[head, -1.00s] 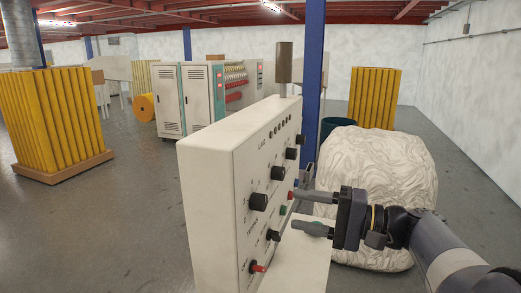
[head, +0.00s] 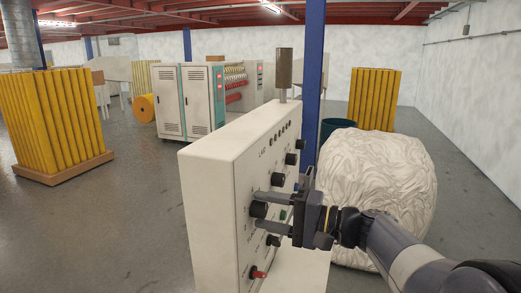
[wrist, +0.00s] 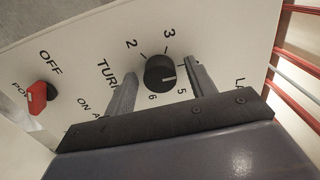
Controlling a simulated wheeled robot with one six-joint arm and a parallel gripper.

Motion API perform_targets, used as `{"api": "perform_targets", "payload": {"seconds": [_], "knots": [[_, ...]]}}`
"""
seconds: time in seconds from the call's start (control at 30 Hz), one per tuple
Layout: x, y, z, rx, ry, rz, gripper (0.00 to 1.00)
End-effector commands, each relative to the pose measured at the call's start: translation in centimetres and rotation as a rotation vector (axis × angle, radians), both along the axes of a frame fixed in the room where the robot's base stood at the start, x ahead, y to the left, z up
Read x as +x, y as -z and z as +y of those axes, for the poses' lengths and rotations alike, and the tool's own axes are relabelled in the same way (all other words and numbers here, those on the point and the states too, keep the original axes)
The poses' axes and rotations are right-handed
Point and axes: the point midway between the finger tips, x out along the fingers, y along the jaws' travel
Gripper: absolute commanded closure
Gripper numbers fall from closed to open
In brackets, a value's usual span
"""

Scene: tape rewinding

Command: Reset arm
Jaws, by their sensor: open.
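My gripper (head: 260,208) is open in front of the white control panel (head: 205,220). Its two fingers reach toward the panel face at a black dial knob (head: 257,210), one above and one below it in the head view. In the wrist view the same knob (wrist: 160,76) sits between the open fingers (wrist: 163,68), with numbers such as 2, 3, 5 and 6 around it. Small gaps show between the knob and the fingers, so they do not look closed on it.
A red switch marked OFF (wrist: 38,98) is left of the knob in the wrist view. More black knobs (head: 278,180) line the panel. A white wrapped bale (head: 375,180) stands behind my arm. Yellow stacks (head: 60,120) and grey cabinets (head: 185,100) stand beyond open floor.

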Motion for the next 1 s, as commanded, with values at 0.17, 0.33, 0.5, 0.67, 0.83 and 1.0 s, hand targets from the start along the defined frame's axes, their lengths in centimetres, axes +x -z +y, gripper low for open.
{"api": "perform_targets", "payload": {"seconds": [0.17,0.33,0.5,0.67,0.83,1.0], "knots": [[0.0,0.1,-0.19,-0.052,0.003,-0.145,0.47],[-0.01,0.03,-0.21,-0.099,0.003,-0.276,0.47],[-0.02,-0.03,-0.22,-0.144,0.002,-0.401,0.47],[-0.02,-0.08,-0.22,-0.185,0.002,-0.511,0.47],[-0.01,-0.12,-0.22,-0.226,0.002,-0.623,0.47],[-0.01,-0.18,-0.22,-0.265,0.002,-0.733,0.47]]}}
